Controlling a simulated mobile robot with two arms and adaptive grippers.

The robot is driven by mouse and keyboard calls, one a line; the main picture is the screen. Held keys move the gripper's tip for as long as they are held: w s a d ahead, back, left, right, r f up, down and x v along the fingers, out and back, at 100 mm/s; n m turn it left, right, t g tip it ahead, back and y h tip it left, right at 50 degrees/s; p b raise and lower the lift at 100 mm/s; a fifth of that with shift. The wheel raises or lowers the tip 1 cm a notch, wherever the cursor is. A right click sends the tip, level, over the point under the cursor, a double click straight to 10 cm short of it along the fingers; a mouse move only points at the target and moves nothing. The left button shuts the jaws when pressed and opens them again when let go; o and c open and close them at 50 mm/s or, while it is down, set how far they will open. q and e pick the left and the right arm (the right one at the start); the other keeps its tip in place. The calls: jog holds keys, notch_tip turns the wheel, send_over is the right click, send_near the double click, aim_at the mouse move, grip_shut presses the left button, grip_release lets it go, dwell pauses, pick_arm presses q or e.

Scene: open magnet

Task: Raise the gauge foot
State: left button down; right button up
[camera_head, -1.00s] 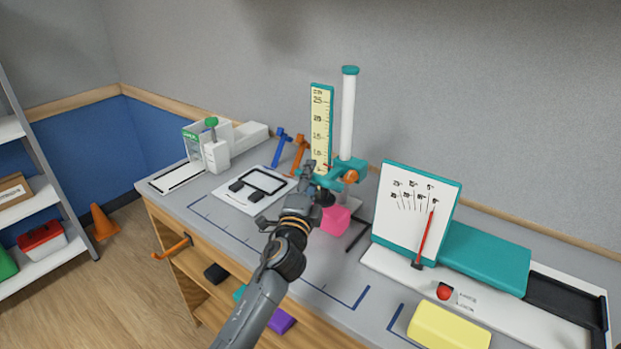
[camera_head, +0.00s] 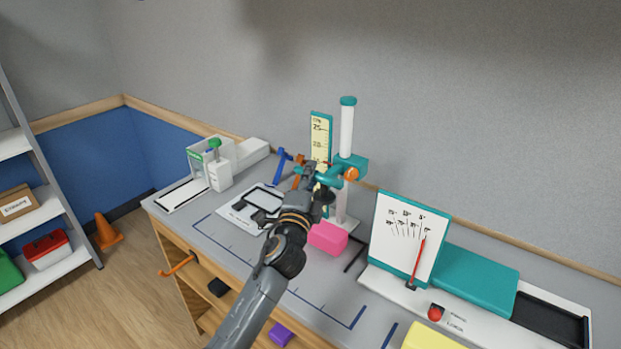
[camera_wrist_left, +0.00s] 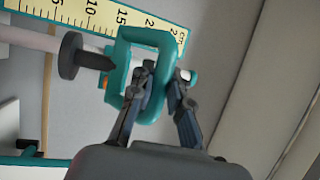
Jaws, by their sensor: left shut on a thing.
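The height gauge stands on the bench, with a white post (camera_head: 346,135), a yellow scale in a teal frame (camera_head: 320,135) and a teal carriage (camera_head: 351,166) with an orange knob. My left gripper (camera_head: 314,178) is at the carriage's left side. In the left wrist view the left gripper (camera_wrist_left: 160,85) is shut on a teal loop handle (camera_wrist_left: 145,38). The dark gauge foot, a disc on a short stem (camera_wrist_left: 72,56), shows beside the loop. My right gripper is out of view.
A pink block (camera_head: 328,238) sits beside the gauge base. A white clamp-frame board (camera_head: 240,212) lies to the left. The wall is close behind.

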pick_arm(q)
notch_tip(320, 180, up, 4)
jog(key=shift+r+p, duration=0.2)
jog(key=shift+p, duration=0.9)
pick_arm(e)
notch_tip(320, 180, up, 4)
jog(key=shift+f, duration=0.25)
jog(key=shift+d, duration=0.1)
pick_arm(q)
jog(key=c, duration=1.3)
grip_release()
jog(key=shift+f, duration=0.1)
jog(key=shift+o, duration=0.2)
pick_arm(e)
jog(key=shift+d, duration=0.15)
pick_arm(q)
jog(key=shift+s+a+f, duration=0.1)
jog(key=shift+s+f, duration=0.05)
jog(key=shift+s, duration=0.05)
jog(key=v, duration=1.1)
jog(key=shift+s, duration=0.25)
